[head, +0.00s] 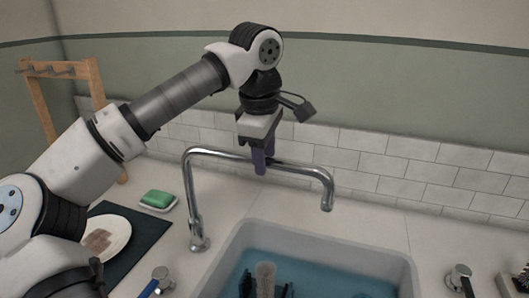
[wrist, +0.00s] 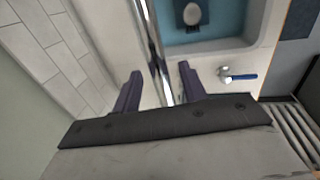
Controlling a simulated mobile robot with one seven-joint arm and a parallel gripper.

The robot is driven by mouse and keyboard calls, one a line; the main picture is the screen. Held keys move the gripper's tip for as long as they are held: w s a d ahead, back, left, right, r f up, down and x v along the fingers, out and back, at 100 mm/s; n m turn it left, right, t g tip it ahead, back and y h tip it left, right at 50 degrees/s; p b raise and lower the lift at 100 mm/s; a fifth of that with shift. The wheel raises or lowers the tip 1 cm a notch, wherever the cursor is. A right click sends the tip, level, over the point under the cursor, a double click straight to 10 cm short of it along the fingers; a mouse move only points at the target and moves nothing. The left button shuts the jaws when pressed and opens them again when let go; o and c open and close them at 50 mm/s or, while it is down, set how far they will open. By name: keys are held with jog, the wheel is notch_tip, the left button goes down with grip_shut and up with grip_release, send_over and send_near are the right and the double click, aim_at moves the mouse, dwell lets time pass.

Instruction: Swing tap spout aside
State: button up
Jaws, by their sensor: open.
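The chrome tap spout (head: 300,167) rises from its base left of the sink, arches right and ends in a downturned tip over the sink's back part. My gripper (head: 262,168) points down at the spout's horizontal tube, around its middle. In the wrist view, my gripper (wrist: 158,88) has its two purple fingers apart, with the spout tube (wrist: 150,45) running between them. The gripper is open. I cannot tell whether either finger touches the tube.
The sink (head: 245,236) holds blue water and a dark item with a pale upright top (head: 265,272). A green sponge (head: 157,198) lies on a dish at left. A plate (head: 105,240) sits on a dark mat. Tap handles flank the sink (head: 162,277) (head: 460,277). A tiled wall (head: 375,165) stands behind.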

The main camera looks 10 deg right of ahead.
grip_shut()
dwell(0.3)
jog(key=shift+w, duration=0.1)
jog(key=shift+w+d+r+n+p, duration=0.1)
jog(key=shift+w+d+n+p, duration=0.3)
jog(key=shift+w, duration=0.05)
jog(key=w+a+n+y+p, duration=0.2)
jog(key=w+n+p, duration=1.1)
jog(key=w, duration=1)
jog(key=shift+w+n+y+p, duration=0.2)
jog(key=shift+n+y+p, duration=0.15)
jog(key=shift+n, duration=0.35)
